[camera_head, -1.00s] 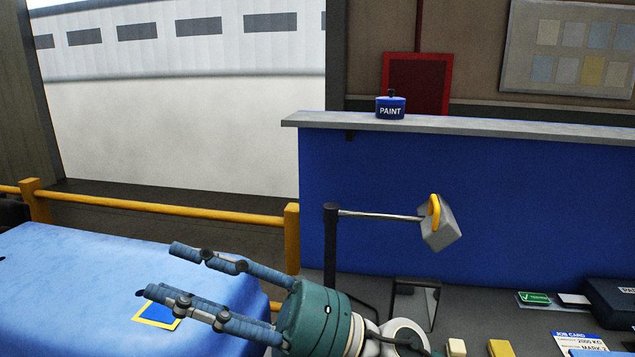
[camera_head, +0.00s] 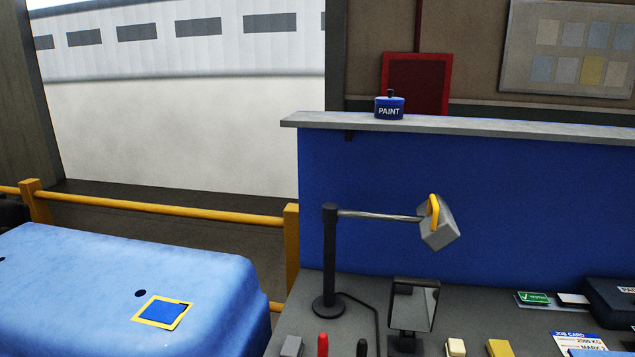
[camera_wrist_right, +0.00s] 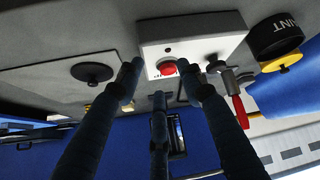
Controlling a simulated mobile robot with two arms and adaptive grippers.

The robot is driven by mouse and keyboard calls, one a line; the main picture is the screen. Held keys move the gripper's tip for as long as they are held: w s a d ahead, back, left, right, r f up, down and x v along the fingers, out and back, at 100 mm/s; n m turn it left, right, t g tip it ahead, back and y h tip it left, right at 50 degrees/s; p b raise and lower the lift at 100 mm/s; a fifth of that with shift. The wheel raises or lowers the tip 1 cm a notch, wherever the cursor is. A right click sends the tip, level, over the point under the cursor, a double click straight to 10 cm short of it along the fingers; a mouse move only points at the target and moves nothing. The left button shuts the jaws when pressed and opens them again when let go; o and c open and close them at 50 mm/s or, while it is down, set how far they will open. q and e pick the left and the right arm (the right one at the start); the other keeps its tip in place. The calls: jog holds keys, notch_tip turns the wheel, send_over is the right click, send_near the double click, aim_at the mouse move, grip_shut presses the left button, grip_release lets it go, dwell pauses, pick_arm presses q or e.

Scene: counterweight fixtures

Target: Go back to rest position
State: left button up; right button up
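My right gripper (camera_wrist_right: 160,84) shows in the right wrist view. Its dark blue fingers are spread apart, with nothing held between them. Past the fingertips is a white box (camera_wrist_right: 205,37) with a red button (camera_wrist_right: 166,67); I cannot tell how far the tips are from it. No gripper shows in the head view, and my left gripper is in neither view.
A grey bench (camera_head: 460,308) holds a lamp (camera_head: 439,228), a small mirror (camera_head: 414,307), cards and small blocks. A paint tin (camera_head: 389,106) sits on the shelf (camera_head: 480,126).

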jog(key=s+d+f+g, duration=0.1)
jog(key=s+f+g, duration=0.35)
jog(key=s, duration=0.75)
notch_tip(320, 180, down, 34)
jog(key=s+g+b, duration=0.1)
jog(key=s+b, duration=0.2)
jog(key=b, duration=0.3)
jog(key=s+d+f+g+b, duration=0.1)
jog(key=s+d+f+b, duration=0.2)
jog(key=s+f, duration=1.3)
notch_tip(320, 180, down, 3)
jog(key=shift+f+b, duration=0.1)
jog(key=shift+b, duration=0.4)
jog(key=shift+s, duration=0.1)
